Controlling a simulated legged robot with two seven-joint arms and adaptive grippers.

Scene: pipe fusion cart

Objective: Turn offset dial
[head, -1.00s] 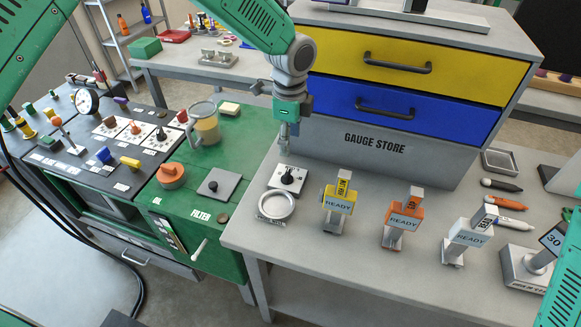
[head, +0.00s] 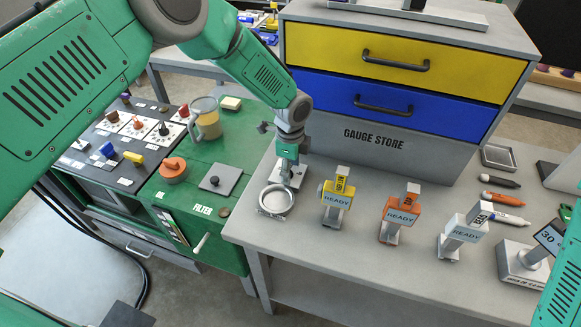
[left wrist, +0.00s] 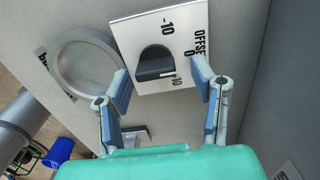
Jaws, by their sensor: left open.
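The offset dial is a black knob (left wrist: 154,65) on a white plate (left wrist: 185,32) marked "OFFSET", "-10", "0" and "+10". In the head view the dial plate (head: 297,174) is mostly hidden by my left gripper (head: 287,176), which points down over it. In the left wrist view my left gripper (left wrist: 162,80) is open, with one blue-padded finger to each side of the knob. The fingers look apart from the knob; whether the tips reach down to its height is not clear. My right gripper is out of view.
A round metal dish (head: 276,199) sits close beside the dial plate. Yellow (head: 337,193), orange (head: 400,211) and white (head: 465,234) "READY" gauges stand to the right. The gauge store cabinet (head: 375,143) rises behind. The bench front (head: 350,262) is clear.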

